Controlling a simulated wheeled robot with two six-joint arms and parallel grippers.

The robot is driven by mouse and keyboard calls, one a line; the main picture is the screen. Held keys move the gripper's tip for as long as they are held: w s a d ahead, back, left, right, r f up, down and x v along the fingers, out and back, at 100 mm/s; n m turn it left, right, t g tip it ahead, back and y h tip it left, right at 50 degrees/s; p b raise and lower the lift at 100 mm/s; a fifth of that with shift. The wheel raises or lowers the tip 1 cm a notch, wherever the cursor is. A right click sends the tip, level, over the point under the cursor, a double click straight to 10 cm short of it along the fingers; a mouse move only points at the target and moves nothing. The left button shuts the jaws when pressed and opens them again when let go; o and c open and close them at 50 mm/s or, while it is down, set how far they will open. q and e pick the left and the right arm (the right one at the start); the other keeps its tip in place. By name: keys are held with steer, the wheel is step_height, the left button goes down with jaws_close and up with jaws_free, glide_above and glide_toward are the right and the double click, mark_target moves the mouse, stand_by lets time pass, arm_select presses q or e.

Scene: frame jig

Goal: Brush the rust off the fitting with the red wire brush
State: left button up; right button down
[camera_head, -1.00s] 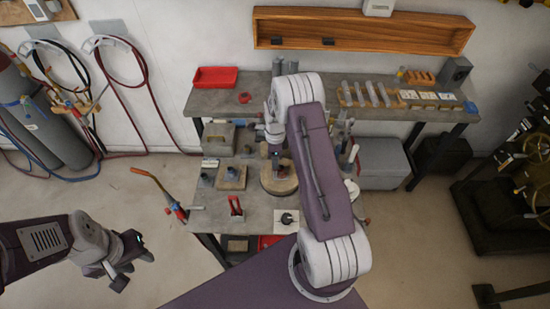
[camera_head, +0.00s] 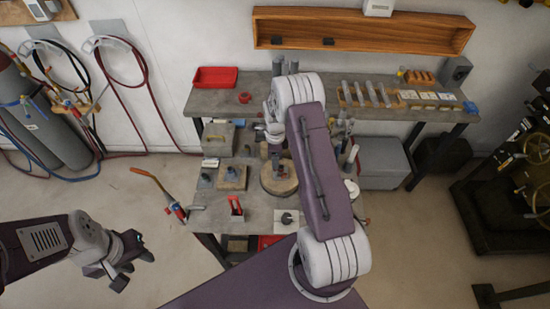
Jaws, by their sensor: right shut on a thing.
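My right gripper (camera_head: 273,145) is over the round wooden block (camera_head: 280,187) on the workbench, partly hidden by my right arm. It is shut on a small dark thing (camera_head: 275,159), too small and covered to identify. A fitting with rust cannot be made out; a small dark piece (camera_head: 232,173) sits on a square wooden board (camera_head: 231,184) left of the round block. A red item (camera_head: 236,206) stands upright near the bench's front; I cannot tell whether it is the wire brush. My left gripper (camera_head: 132,273) is open and empty, off the bench at lower left.
A rear shelf (camera_head: 215,100) carries a red tray (camera_head: 214,78) and several grey cylinders. Gas hoses hang at left.

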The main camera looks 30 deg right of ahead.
steer(key=shift+s+a, duration=0.2)
steer(key=shift+s, duration=0.2)
step_height(320, 180, up, 7)
steer(key=p, duration=0.5)
steer(key=shift+r+p, duration=0.15)
steer(key=shift+p, duration=0.15)
steer(key=s+d, duration=0.2)
steer(key=d, duration=0.2)
step_height(320, 180, down, 6)
steer(key=b, duration=0.4)
steer(key=shift+b, duration=0.4)
